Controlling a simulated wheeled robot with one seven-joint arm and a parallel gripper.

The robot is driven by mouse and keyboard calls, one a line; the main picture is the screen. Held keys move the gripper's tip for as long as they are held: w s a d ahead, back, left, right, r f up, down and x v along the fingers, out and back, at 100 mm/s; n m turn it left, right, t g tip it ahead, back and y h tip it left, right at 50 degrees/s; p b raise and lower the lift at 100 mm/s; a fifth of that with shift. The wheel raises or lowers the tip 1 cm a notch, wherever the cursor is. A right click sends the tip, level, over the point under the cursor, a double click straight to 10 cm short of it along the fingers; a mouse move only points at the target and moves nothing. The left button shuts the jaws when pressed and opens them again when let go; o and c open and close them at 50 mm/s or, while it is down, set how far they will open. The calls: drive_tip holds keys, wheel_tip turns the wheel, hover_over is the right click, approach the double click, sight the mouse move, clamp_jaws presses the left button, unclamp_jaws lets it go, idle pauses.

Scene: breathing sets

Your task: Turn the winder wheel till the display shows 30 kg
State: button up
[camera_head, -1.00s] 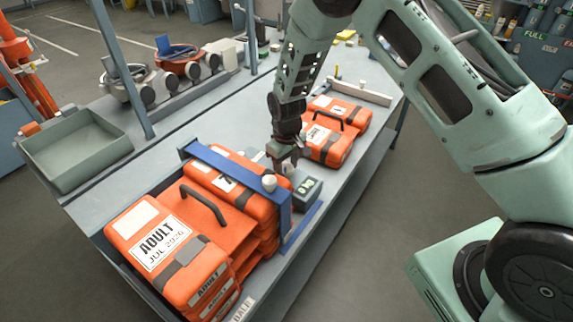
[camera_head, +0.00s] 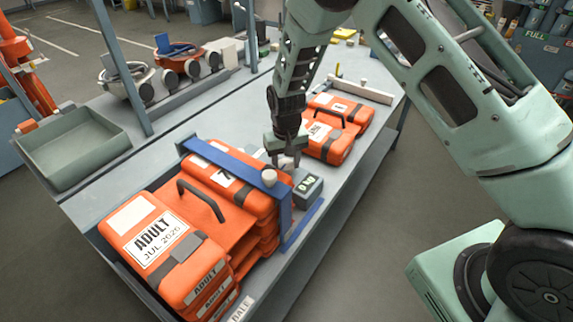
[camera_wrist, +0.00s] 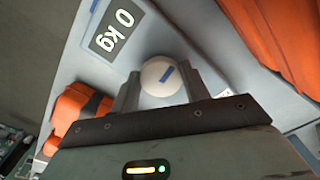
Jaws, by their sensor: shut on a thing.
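The display (camera_head: 308,188) is a small dark box beside the bale, and it reads 0 kg in the wrist view (camera_wrist: 114,27). My gripper (camera_head: 287,165) points down just behind the display. In the wrist view, its two fingers (camera_wrist: 158,88) are closed on either side of a white round winder wheel (camera_wrist: 160,76) with a blue mark. In the head view the fingers hide most of what they hold. A white knob (camera_head: 269,177) stands on the blue frame (camera_head: 285,211), just left of my gripper; I cannot tell whether it is part of the winder.
More orange cases (camera_head: 328,142) lie behind my gripper. A grey tray (camera_head: 76,146) and several breathing sets (camera_head: 134,82) stand at the far left. Bare bench top lies between tray and cases.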

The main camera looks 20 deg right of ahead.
sight(285, 165)
drive_tip(key=m, duration=0.5)
drive_tip(key=shift+a+b, duration=0.15)
drive_tip(key=shift+b, duration=0.25)
drive_tip(key=shift+w+m, duration=0.1)
drive_tip(key=shift+m, duration=0.3)
drive_tip(key=o, duration=1)
wheel_tip(285, 165, up, 18)
drive_tip(key=b, duration=0.3)
drive_tip(key=shift+f+b, duration=0.25)
drive_tip(key=shift+b, duration=0.15)
